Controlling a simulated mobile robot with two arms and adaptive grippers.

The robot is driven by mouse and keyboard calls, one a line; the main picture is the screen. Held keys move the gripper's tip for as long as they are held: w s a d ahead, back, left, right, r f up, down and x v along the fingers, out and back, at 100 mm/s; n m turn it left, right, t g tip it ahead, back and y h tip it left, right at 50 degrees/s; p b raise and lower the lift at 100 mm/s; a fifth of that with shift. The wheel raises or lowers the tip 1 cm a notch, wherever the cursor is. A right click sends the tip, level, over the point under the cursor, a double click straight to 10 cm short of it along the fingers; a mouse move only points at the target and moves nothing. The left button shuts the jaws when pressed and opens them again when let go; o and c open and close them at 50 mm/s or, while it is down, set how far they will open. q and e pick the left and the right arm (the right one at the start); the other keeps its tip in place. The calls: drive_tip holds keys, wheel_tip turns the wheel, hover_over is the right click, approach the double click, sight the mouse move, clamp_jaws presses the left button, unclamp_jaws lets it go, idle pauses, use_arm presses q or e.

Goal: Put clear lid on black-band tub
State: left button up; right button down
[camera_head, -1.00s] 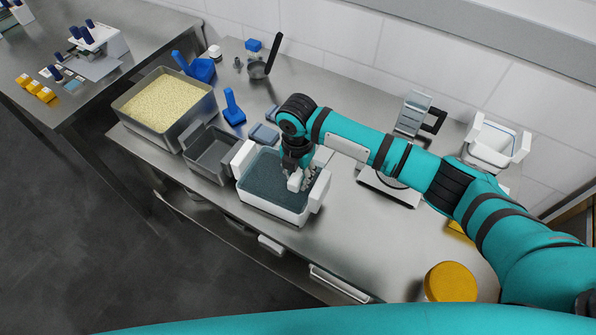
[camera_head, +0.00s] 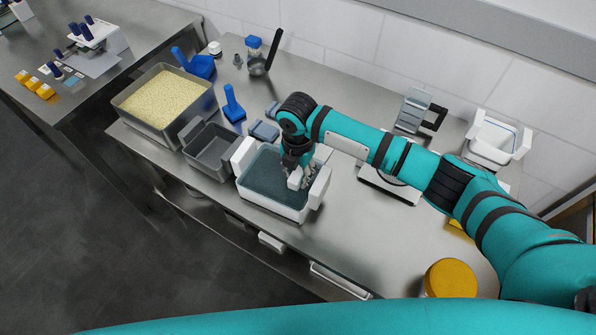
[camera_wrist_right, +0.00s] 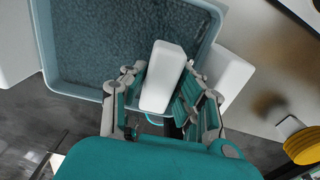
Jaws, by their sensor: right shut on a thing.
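A white tub with white side handles (camera_head: 322,190) stands near the bench's front edge. A bluish see-through lid (camera_head: 262,178) lies over its opening; it also shows in the wrist view (camera_wrist_right: 85,55), with grainy dark texture beneath. I cannot tell whether it is fully seated, and no black band shows clearly. My right gripper (camera_head: 300,178) is over the lid's right part, its fingers shut on a white block-shaped grip (camera_wrist_right: 163,75), which looks like the lid's handle. In the wrist view my right gripper (camera_wrist_right: 162,90) straddles that grip. My left gripper is out of view.
A grey tub (camera_head: 212,172) stands close on the left, beside a steel tray of pale grains (camera_head: 178,138). Blue scoops (camera_head: 232,105) lie behind. A scale (camera_head: 385,185), a white tub (camera_head: 490,142) and a yellow round (camera_head: 450,278) are to the right.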

drive_tip(key=shift+f, duration=0.1)
drive_tip(key=c, duration=0.9)
unclamp_jaws()
wheel_tip(320, 180, up, 11)
drive_tip(key=p, duration=1)
drive_tip(key=shift+f, duration=0.1)
drive_tip(key=shift+s, duration=0.1)
